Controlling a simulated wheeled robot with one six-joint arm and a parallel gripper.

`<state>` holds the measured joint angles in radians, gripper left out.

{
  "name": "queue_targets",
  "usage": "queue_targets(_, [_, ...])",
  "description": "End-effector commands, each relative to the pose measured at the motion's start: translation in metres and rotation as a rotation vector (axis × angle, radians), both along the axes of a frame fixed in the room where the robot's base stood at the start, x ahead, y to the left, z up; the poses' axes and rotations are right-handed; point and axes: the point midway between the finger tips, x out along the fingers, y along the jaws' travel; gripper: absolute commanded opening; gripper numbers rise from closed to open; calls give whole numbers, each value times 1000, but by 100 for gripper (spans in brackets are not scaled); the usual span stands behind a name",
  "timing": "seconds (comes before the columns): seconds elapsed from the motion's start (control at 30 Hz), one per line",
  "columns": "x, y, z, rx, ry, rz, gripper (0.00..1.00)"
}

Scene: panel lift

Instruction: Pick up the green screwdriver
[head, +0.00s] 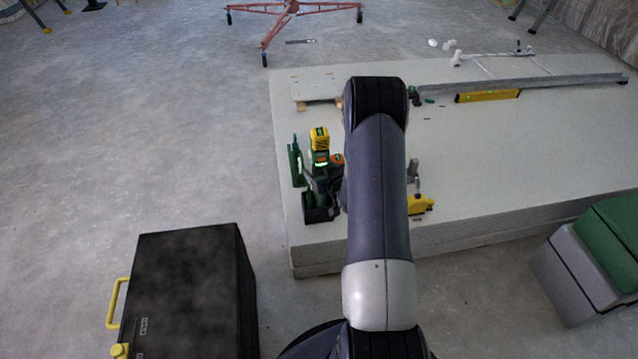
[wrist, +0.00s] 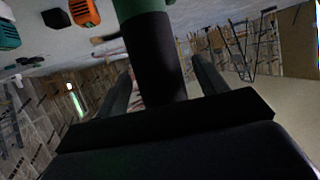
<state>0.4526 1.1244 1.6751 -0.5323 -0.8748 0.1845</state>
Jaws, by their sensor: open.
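The green screwdriver (head: 320,199) appears to be the upright green tool with a black base at the near left corner of the pale panel stack, partly hidden by my gripper. My gripper (head: 322,178) is low over this corner. In the wrist view, a cylinder with a green part and a dark part (wrist: 155,55), which looks like the screwdriver, stands between the two fingers of my gripper (wrist: 162,82). The jaws are open, with a gap visible on each side of it. Whether a finger touches it I cannot tell.
A yellow and green tool (head: 320,140) and a slim green tool (head: 296,165) stand close by. An orange part (wrist: 84,12) shows beside the cylinder. A yellow tool (head: 420,204) lies right of my arm. A black case (head: 185,285) stands on the floor.

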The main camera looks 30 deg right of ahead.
Motion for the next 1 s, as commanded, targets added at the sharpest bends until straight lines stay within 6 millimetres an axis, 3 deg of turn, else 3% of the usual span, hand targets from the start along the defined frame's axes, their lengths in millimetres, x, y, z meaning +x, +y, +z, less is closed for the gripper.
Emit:
queue_targets(0.37, [9, 0, -4, 1, 0, -1, 66])
queue_targets(1.0, [9, 0, -4, 1, 1, -1, 14])
